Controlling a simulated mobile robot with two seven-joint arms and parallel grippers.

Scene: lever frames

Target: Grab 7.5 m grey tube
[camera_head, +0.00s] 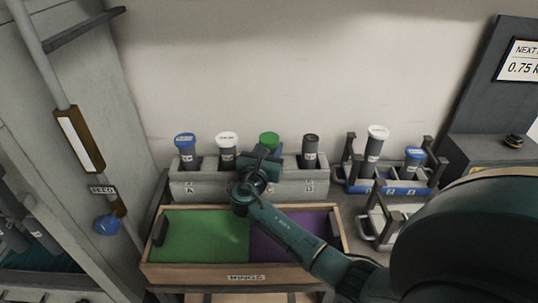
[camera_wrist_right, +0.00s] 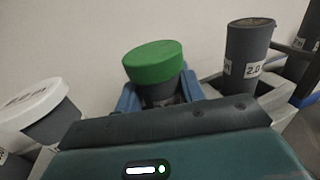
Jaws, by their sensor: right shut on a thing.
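A grey tube with a green cap (camera_head: 269,138) stands in the pale rack (camera_head: 290,185) against the wall. My right gripper (camera_head: 262,160) is shut around this tube just below its cap. In the right wrist view the green cap (camera_wrist_right: 153,60) sits above the blue fingers, which hold the dark body from both sides. The gripper hides any label, so I cannot read whether this is 7.5 m. The other tubes in the rack are one with a blue cap (camera_head: 185,140), one with a white cap (camera_head: 227,141) and a dark-topped one (camera_head: 310,150) marked 2.0 (camera_wrist_right: 247,55). My left gripper is not in view.
A wooden tray (camera_head: 195,272) with green and purple sections lies in front of the rack. A blue rack (camera_head: 385,188) with white-capped (camera_head: 376,135) and blue-capped (camera_head: 413,155) tubes stands to the right. A sign (camera_head: 520,62) hangs far right. A cabinet with a lever (camera_head: 80,140) bounds the left.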

